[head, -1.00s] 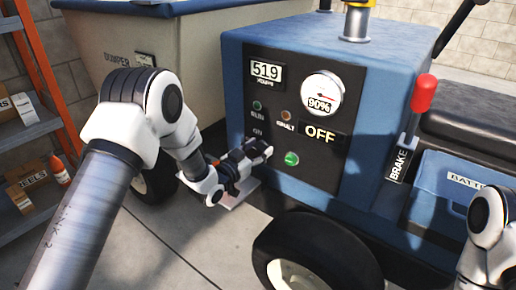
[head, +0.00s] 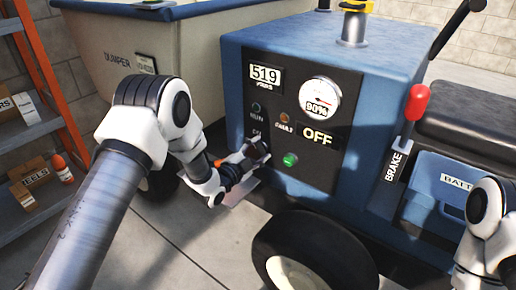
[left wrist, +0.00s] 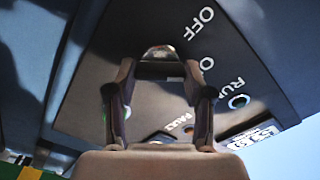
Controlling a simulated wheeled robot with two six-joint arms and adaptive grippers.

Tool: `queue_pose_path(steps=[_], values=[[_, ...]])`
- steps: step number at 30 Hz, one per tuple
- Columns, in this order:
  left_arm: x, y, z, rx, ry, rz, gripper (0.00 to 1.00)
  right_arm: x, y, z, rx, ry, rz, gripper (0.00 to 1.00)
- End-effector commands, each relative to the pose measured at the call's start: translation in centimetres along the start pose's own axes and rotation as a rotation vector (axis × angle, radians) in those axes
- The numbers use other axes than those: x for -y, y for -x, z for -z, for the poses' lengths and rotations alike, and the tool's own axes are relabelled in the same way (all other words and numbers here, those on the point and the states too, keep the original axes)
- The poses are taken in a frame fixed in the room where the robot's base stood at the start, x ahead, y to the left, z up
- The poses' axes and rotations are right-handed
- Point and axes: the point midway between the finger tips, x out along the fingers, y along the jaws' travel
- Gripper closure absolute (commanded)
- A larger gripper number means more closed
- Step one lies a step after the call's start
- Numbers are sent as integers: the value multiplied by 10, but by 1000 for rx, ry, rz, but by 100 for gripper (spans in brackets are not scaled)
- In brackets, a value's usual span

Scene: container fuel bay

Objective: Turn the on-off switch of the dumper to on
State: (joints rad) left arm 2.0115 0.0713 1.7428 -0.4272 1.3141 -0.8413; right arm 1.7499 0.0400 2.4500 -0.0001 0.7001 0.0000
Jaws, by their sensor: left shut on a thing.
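The dumper's dark control panel (head: 322,95) has a display plate (head: 317,137) reading OFF. My left gripper (head: 262,150) is at the lower left of this panel, below the ON label. In the left wrist view, my left gripper (left wrist: 158,68) has its fingertips closed around the small on-off switch (left wrist: 158,52), beside the OFF lettering. The fingers hide most of the switch, so its exact angle cannot be told. In the head view the switch is hidden behind the gripper. My right arm shows at the lower right edge; its gripper is out of view.
A green lit button (head: 290,159) is just right of the left gripper. A gauge (head: 320,96) reads 90%. A red-knobbed brake lever (head: 415,103) stands to the right. A wheel (head: 312,255) sits below the panel. An orange-framed shelf (head: 40,130) is at the left.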

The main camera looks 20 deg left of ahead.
Motion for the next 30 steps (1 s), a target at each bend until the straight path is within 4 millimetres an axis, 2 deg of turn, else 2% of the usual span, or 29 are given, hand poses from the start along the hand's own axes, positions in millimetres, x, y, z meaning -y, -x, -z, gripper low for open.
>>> queue_pose_path(steps=[9,24,25,26,27,30], values=[[-1,0,0,1,-120,-1,83,0,4,0,0,0,0,43],[-1,0,0,0,-141,-1,83,0,4,0,0,0,0,43],[-1,0,0,0,-141,-1,38,0,4,0,0,0,0,43],[-1,0,0,0,-140,-1,27,0,4,0,0,0,0,43],[-1,0,0,0,-140,-1,23,0,4,0,0,0,0,43],[-1,0,0,0,-140,-1,23,0,4,0,0,0,0,43]])
